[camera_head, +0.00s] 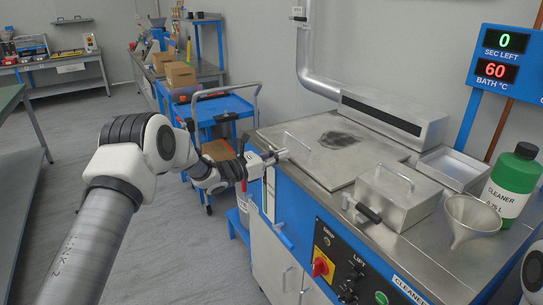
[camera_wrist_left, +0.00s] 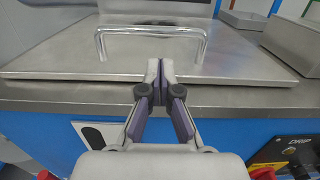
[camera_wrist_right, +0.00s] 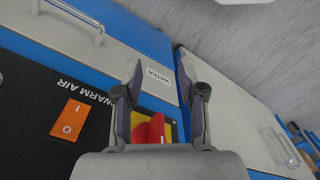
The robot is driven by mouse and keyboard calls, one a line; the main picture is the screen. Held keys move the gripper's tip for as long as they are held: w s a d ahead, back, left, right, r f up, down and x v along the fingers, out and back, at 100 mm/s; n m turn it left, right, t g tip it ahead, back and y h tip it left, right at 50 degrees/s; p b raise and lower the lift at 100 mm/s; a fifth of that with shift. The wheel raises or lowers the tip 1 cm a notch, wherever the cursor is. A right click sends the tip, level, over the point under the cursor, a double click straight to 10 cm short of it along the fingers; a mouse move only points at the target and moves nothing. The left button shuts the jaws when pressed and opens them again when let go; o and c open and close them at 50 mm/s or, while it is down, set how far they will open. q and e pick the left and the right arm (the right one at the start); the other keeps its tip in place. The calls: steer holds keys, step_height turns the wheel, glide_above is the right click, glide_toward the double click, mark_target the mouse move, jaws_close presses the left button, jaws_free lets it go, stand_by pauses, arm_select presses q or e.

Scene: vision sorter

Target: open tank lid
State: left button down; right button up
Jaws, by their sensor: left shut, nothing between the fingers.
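The tank lid (camera_head: 328,158) is a flat steel plate lying level on top of the blue-sided machine, with a dark patch on it. Its thin bar handle (camera_head: 298,140) stands near its left edge. My left gripper (camera_head: 283,154) is at the machine's left edge, close to the handle. In the left wrist view, the shut, empty fingers (camera_wrist_left: 160,66) point at the lid (camera_wrist_left: 60,60), below the bar of the handle (camera_wrist_left: 150,30); I see no grip on it. My right gripper (camera_wrist_right: 159,62) is open in the right wrist view, facing the machine's front panel near a red knob (camera_wrist_right: 150,130).
A smaller steel box with a handle (camera_head: 392,203) stands right of the lid. A funnel (camera_head: 468,215) and a green cleaner bottle (camera_head: 513,180) are at the far right. A steel housing (camera_head: 395,118) runs behind the lid. A blue cart (camera_head: 222,108) stands left of the machine.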

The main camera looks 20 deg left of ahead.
mark_target(292, 156)
arm_select(q)
steer(key=shift+w+d+r, duration=0.2)
steer(key=shift+w+d, duration=0.3)
steer(key=shift+d, duration=0.05)
steer(key=shift+w+d+r, duration=0.2)
steer(key=shift+w+d, duration=0.25)
steer(key=shift+d, duration=0.05)
steer(key=shift+w+d, duration=0.2)
steer(key=shift+w, duration=0.05)
steer(key=shift+w+d+f, duration=0.1)
steer(key=shift+w+f, duration=0.05)
steer(key=shift+w, duration=0.15)
steer(key=shift+s, duration=0.1)
